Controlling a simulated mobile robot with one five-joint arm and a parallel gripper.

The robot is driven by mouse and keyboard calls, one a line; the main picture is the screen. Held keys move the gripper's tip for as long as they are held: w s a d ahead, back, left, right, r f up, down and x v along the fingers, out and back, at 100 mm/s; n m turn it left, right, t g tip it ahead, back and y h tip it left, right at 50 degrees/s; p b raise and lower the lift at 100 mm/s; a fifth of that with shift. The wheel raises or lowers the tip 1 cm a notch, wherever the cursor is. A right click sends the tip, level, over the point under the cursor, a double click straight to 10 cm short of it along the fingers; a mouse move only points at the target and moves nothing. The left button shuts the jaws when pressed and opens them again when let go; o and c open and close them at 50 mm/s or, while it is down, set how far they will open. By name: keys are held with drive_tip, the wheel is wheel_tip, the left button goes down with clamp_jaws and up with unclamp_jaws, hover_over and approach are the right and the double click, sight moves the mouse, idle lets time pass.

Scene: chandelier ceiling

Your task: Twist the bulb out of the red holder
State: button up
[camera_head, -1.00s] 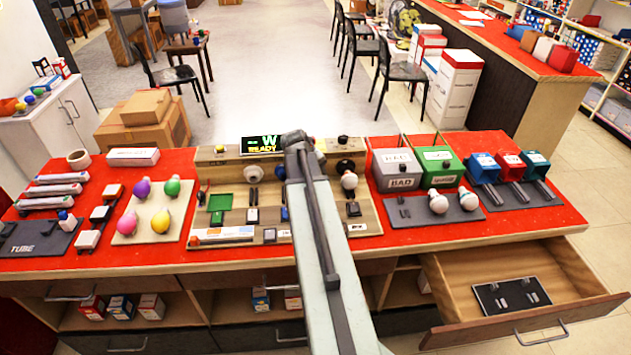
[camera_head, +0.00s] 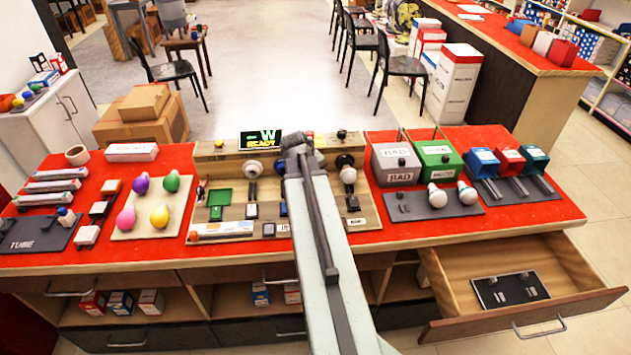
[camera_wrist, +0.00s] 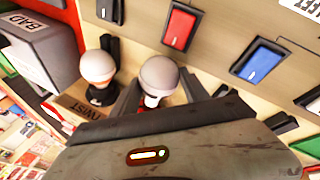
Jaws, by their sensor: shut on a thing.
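In the wrist view my gripper (camera_wrist: 158,90) is shut on a white round bulb (camera_wrist: 163,74), with a dark finger on each side of its neck. A little red shows at the bulb's base, likely the red holder (camera_wrist: 143,109), mostly hidden by the finger and gripper body. I cannot tell whether the bulb is still seated in it. Another white bulb (camera_wrist: 97,66) stands beside it in a black holder over a label reading TWIST. In the head view my arm covers the gripper, the held bulb and the red holder.
A red switch (camera_wrist: 180,24) and a blue switch (camera_wrist: 258,60) lie near the held bulb. A grey BAD box (camera_head: 397,160) and a green box (camera_head: 437,158) stand right of the wooden board, with two bulbs before them. An open drawer (camera_head: 520,290) juts out at lower right.

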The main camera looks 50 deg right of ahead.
wheel_tip(320, 180, up, 8)
drive_tip(key=p, duration=0.8)
drive_tip(key=shift+r, duration=0.1)
